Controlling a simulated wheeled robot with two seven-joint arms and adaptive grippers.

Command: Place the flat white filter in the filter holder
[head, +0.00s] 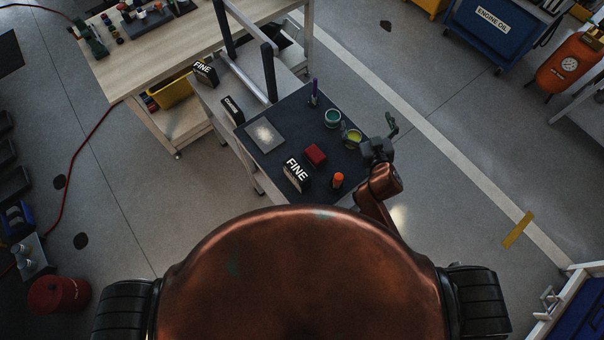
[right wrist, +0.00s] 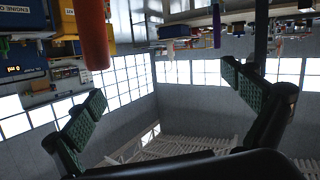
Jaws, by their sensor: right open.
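A flat pale grey square (head: 265,137) lies on the dark mat at the table's left side; it looks like the flat filter, though its exact colour is hard to tell. A black block marked FINE (head: 295,174) stands near the mat's front edge. More dark labelled blocks stand further left, one marked FINE (head: 205,72) and a smaller one (head: 233,109). I cannot tell which one is the filter holder. My right gripper (head: 372,130) is open beside the table's right edge, well away from the pale square. Its green-padded fingers are spread and empty in the right wrist view (right wrist: 165,88). My left gripper is not visible.
The mat (head: 285,105) also bears a red block (head: 315,154), an orange bottle (head: 337,180), a teal jar (head: 332,118), a yellow-green jar (head: 353,137) and a purple marker (head: 314,94). Dark posts (head: 269,72) rise behind. A wooden bench (head: 150,60) stands at the back left.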

